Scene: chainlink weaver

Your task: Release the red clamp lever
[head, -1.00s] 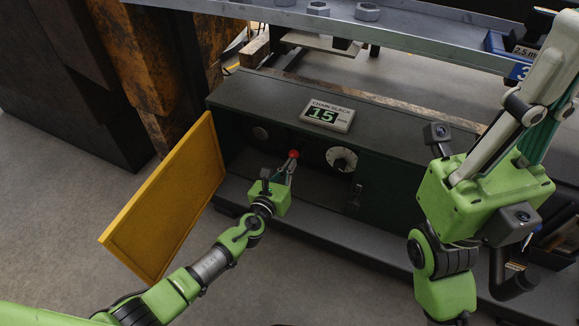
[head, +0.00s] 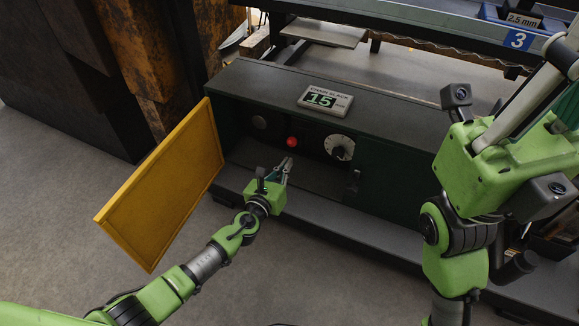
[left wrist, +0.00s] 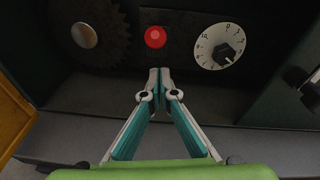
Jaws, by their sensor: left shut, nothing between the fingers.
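The red clamp lever shows as a round red knob (head: 292,141) inside the open compartment of the dark green cabinet, left of a white dial. In the left wrist view the red knob (left wrist: 155,37) is just beyond my fingertips, and the lever's shaft cannot be made out. My left gripper (head: 288,161) is in front of the compartment, shut and empty. Its closed tips also show in the left wrist view (left wrist: 159,72), apart from the knob. My right gripper (head: 510,140) is raised at the right, well away from the lever; its fingertips are cut off by the frame.
The yellow door (head: 165,190) hangs open left of the compartment. The white dial (head: 340,148) has a black knob. A toothed wheel (left wrist: 88,35) is left of the red knob.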

